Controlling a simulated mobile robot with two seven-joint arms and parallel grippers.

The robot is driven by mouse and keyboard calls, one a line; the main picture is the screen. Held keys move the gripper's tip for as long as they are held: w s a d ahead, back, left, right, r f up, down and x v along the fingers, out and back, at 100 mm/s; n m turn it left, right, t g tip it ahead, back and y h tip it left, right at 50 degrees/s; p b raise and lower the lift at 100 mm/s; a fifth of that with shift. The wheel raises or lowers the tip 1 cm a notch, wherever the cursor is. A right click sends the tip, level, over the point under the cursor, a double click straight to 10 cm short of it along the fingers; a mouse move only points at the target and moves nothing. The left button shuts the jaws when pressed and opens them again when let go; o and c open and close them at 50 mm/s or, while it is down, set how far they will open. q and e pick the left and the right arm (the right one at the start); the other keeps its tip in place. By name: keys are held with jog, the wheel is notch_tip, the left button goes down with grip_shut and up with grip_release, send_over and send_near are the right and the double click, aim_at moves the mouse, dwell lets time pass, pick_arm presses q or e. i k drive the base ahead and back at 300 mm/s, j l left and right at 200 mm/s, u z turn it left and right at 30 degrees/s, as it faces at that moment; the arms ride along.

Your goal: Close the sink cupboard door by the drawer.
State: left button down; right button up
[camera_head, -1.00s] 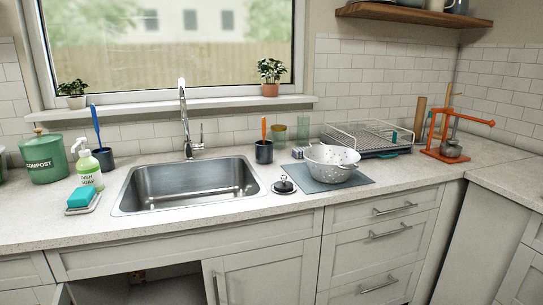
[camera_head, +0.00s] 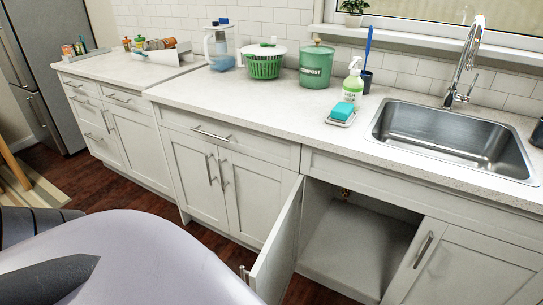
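The left sink cupboard door (camera_head: 279,250) is white and stands wide open, swung out toward me from its left side. Its bar handle (camera_head: 244,274) shows near the free edge, low in the view. The cupboard interior (camera_head: 350,245) is open to view and looks mostly empty, with a small brass-coloured fitting at the back. The right sink cupboard door (camera_head: 465,270) is shut. Neither of my grippers is in view. A large pale rounded part of my arm fills the lower left and hides the floor there.
The sink (camera_head: 455,140) is set in the counter above. Soap bottle (camera_head: 353,88), blue sponge (camera_head: 344,110) and compost bin (camera_head: 316,66) stand on the counter. Shut cupboards (camera_head: 225,180) continue left toward a fridge (camera_head: 45,70). Dark wooden floor lies in front.

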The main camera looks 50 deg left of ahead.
aim_at(270, 275)
jog(key=k+j, duration=0.1)
jog(key=j, duration=1.4)
jog(key=k+j, duration=0.15)
jog(key=j, duration=0.6)
jog(key=z, duration=0.6)
jog(key=j+z, duration=0.65)
jog(key=z, duration=0.15)
jog(key=k+j+z, duration=0.2)
jog(key=j, duration=0.15)
jog(key=j+z, duration=0.15)
jog(key=j, duration=0.2)
jog(key=k+j, duration=0.15)
jog(key=j, duration=0.2)
jog(key=k+j+z, duration=0.15)
jog(key=j, duration=0.25)
